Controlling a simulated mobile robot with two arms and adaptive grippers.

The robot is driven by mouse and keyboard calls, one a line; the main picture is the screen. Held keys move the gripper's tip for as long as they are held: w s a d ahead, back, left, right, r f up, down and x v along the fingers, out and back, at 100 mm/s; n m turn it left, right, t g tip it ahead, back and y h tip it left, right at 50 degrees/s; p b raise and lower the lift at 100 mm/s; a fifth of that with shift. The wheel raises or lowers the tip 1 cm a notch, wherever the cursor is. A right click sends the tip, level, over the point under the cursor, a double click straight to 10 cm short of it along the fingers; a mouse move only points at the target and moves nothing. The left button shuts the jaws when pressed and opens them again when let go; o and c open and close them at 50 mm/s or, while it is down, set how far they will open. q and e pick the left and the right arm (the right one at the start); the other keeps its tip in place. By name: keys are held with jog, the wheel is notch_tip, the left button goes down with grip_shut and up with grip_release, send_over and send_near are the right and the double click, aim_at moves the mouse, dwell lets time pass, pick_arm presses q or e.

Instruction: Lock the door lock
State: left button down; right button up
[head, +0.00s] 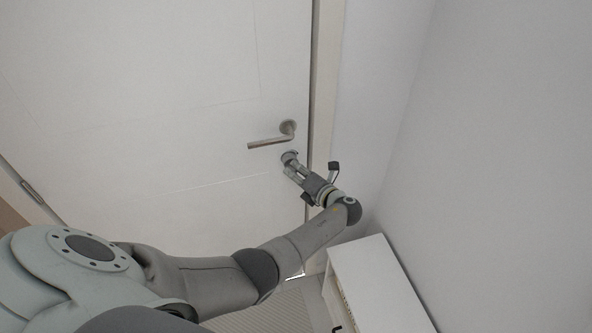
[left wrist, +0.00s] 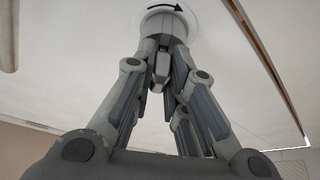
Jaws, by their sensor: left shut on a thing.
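A white door (head: 190,90) fills the left of the head view, with a metal lever handle (head: 270,143) near its right edge. The door lock (head: 289,157) is a small round fitting just below the handle. In the left wrist view the lock (left wrist: 168,22) is a round plate with a black curved arrow pointing right. My left gripper (head: 292,163) reaches the lock and is shut on its knob; in the left wrist view the fingers (left wrist: 165,60) meet at the lock. They hide most of the knob. My right gripper is not in view.
The door frame (head: 325,90) and a bare wall (head: 480,150) lie right of the lock. The handle sits close above the gripper.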

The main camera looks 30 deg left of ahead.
pick_arm(q)
jog(key=shift+f, duration=0.1)
dwell(0.3)
jog(key=shift+f+m+y+b, duration=0.1)
jog(key=shift+m+y+b, duration=0.3)
jog(key=shift+m, duration=0.6)
jog(key=m+y, duration=0.1)
jog(key=m, duration=0.1)
jog(key=shift+m+y+b, duration=0.3)
jog(key=shift+m+b, duration=0.1)
jog(key=c, duration=1.4)
grip_release()
jog(key=shift+o, duration=0.2)
